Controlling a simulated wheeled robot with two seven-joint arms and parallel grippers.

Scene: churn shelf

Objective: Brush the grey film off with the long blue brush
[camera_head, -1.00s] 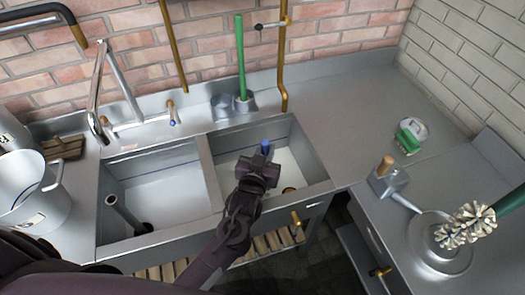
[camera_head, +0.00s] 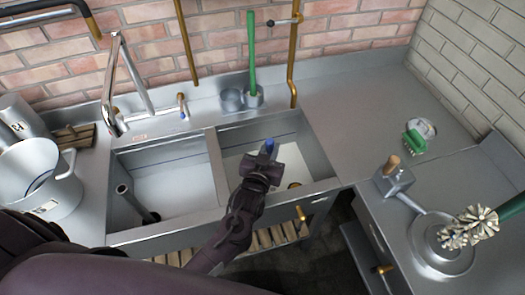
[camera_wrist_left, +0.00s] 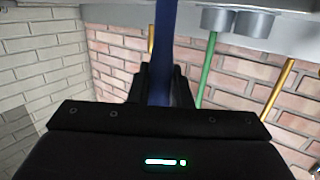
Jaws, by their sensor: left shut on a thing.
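My left gripper (camera_head: 266,160) is over the right basin (camera_head: 320,165) of the double sink. It is shut on the long blue brush (camera_head: 269,146), and only a short blue piece shows in the head view. In the left wrist view, the blue handle (camera_wrist_left: 163,45) runs up between the dark fingers (camera_wrist_left: 160,85). The bristles of this brush are hidden, so I cannot tell whether they touch anything. I cannot make out the grey film clearly in either view. My right gripper is not in view.
A green-handled brush (camera_head: 250,55) stands in a grey holder behind the sink. A white-bristled brush head (camera_head: 470,228) is at the right edge. A small green brush (camera_head: 415,140) lies on the right counter. Metal pots (camera_head: 40,175) stand at left; a pipe (camera_head: 130,200) stands in the left basin.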

